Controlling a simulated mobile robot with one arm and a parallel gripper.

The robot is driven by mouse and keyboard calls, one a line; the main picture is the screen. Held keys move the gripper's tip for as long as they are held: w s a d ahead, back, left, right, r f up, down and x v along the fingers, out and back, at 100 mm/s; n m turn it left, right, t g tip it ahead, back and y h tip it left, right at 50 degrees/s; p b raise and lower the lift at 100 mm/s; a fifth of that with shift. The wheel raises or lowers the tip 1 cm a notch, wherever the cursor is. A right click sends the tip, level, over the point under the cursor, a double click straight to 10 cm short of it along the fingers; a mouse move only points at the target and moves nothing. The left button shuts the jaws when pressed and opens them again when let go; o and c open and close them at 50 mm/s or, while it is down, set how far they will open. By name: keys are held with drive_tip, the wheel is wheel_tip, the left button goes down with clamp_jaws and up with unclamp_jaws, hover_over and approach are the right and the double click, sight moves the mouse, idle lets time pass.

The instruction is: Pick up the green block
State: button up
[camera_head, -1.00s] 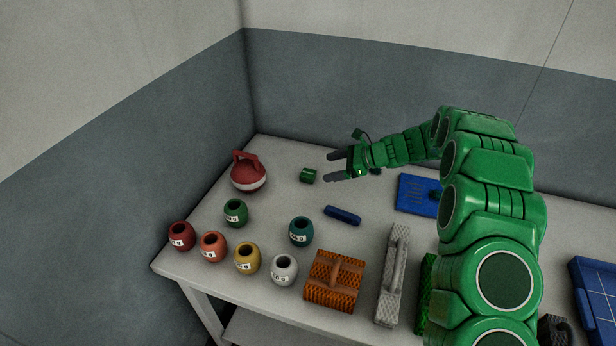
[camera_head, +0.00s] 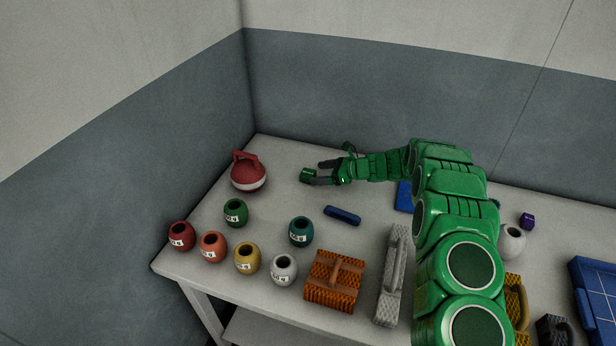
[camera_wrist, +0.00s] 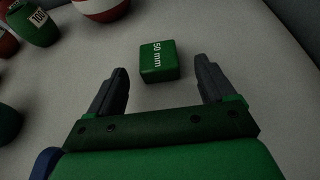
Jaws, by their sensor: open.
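The green block (camera_head: 307,175) lies on the table toward its back left, near the red and white kettle-shaped object. In the wrist view the green block (camera_wrist: 159,61) shows "50 mm" on its top and sits just ahead of the fingertips, roughly midway between them. My gripper (camera_head: 318,172) is low over the table beside the block. In the wrist view my gripper (camera_wrist: 161,80) has its two dark fingers spread apart with nothing held between them.
The red and white object (camera_head: 248,172) stands left of the block. A blue bar (camera_head: 342,215) and a teal pot (camera_head: 301,232) lie nearer the front. Several coloured pots and an orange textured block (camera_head: 333,281) line the front. Walls rise behind the table.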

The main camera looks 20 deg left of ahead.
sight(310, 173)
drive_tip(key=x, duration=0.5)
drive_tip(key=shift+s+r, duration=0.1)
drive_tip(key=shift+r, duration=0.05)
drive_tip(key=c, duration=1.1)
drive_tip(key=shift+r, duration=0.15)
